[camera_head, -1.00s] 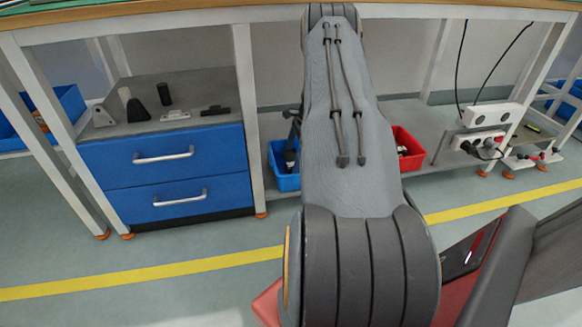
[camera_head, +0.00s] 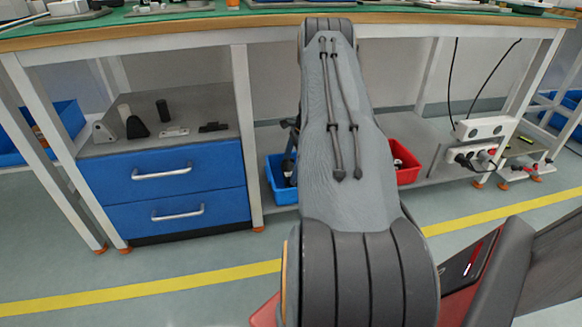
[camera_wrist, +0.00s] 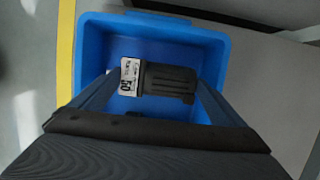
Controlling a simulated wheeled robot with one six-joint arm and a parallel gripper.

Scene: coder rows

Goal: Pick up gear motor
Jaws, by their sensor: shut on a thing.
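The gear motor (camera_wrist: 168,82) is a dark ribbed cylinder with a white label at its left end. In the wrist view it lies crosswise between the fingers of my gripper (camera_wrist: 157,84), which is shut on it. Behind it is the inside of a blue bin (camera_wrist: 212,50). Whether the motor touches the bin floor cannot be told. In the head view the blue bin (camera_head: 281,187) stands on the low shelf, and my gripper (camera_head: 290,150) is a dark shape at it, partly hidden by my arm.
A red bin (camera_head: 405,168) stands on the shelf, right of my arm. The workbench top (camera_head: 200,27) overhangs the shelf. A blue drawer unit (camera_head: 165,185) stands left, with small parts on top. White power sockets (camera_head: 484,128) and cables are at right. The floor in front is mostly clear.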

